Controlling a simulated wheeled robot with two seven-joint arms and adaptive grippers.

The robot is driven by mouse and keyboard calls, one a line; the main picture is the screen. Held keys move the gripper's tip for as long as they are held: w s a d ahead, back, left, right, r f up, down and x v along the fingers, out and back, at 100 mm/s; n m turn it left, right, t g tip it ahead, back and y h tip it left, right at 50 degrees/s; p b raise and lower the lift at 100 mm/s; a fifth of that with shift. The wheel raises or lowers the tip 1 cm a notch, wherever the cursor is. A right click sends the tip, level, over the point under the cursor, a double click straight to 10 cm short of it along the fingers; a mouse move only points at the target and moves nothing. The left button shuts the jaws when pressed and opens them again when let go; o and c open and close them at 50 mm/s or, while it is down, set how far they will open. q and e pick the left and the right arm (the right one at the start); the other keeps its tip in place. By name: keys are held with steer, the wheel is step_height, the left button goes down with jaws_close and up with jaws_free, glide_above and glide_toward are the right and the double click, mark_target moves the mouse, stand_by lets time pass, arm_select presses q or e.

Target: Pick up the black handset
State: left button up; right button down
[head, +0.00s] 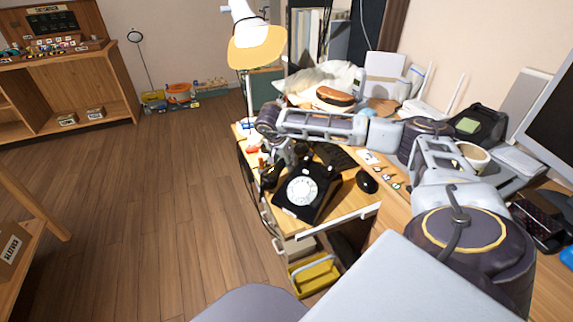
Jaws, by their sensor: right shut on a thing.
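A black rotary dial phone (318,205) with a white dial stands on the wooden desk. Its cradle at the back of the body looks empty. My right gripper (276,163) is just left of the phone, over the desk's left edge. It points down and is shut on the black handset (269,178), which hangs beside the phone. The handset is small and partly hidden by the fingers, so its exact tilt is hard to tell. My right arm reaches in from the right above the desk. My left gripper is not in view.
A desk lamp (257,50) stands behind the gripper. A black mouse (367,181), a keyboard (335,156) and small keys lie right of the phone. A cup (472,156) and a monitor (553,115) are further right. The wooden floor on the left is open.

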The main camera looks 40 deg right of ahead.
step_height(320, 180, up, 6)
steer(key=shift+r+p, duration=0.15)
steer(key=shift+p, duration=0.6)
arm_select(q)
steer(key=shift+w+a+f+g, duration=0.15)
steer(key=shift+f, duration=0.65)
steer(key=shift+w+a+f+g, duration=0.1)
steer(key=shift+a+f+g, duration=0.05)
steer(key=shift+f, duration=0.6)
arm_select(e)
steer(key=shift+r, duration=0.8)
